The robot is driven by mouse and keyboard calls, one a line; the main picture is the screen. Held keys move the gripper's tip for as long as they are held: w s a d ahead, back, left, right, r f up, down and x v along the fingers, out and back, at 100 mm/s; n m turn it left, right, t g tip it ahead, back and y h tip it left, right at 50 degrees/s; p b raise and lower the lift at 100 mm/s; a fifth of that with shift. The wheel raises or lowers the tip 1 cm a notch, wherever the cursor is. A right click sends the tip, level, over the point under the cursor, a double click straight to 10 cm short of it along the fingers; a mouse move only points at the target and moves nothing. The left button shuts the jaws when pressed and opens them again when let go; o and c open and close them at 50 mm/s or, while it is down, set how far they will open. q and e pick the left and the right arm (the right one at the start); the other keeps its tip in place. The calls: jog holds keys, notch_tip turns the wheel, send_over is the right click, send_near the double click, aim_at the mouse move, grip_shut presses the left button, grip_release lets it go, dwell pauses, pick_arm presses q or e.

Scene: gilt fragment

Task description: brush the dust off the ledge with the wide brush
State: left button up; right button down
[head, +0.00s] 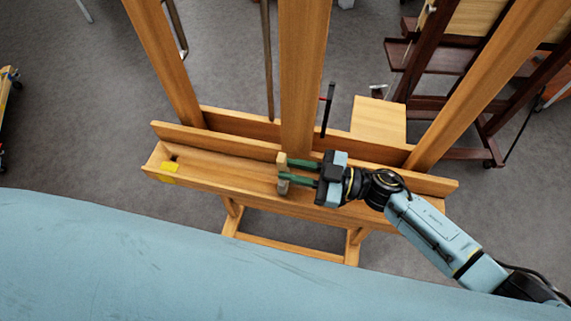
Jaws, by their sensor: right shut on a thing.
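The ledge (225,171) is a long wooden trough across the front of an easel, seen from above in the head view. My right gripper (284,171) reaches over the ledge from the right, its green fingers pointing left. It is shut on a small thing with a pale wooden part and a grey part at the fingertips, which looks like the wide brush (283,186). The fingers hide much of it, and I cannot tell if it touches the ledge. Dust is too small to make out. My left gripper is not in view.
A small yellow piece (169,175) lies at the ledge's left end. The easel's central post (303,60) rises just behind the gripper. A thin black stick (328,110) stands right of the post. A dark wooden easel (420,65) stands behind at right. The ledge between yellow piece and gripper looks clear.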

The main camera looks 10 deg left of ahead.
jog(key=d+p, duration=0.1)
jog(key=d, duration=0.8)
dwell(0.8)
jog(key=shift+a, duration=0.1)
notch_tip(320, 180, up, 9)
jog(key=p, duration=0.5)
dwell(0.4)
dwell(0.8)
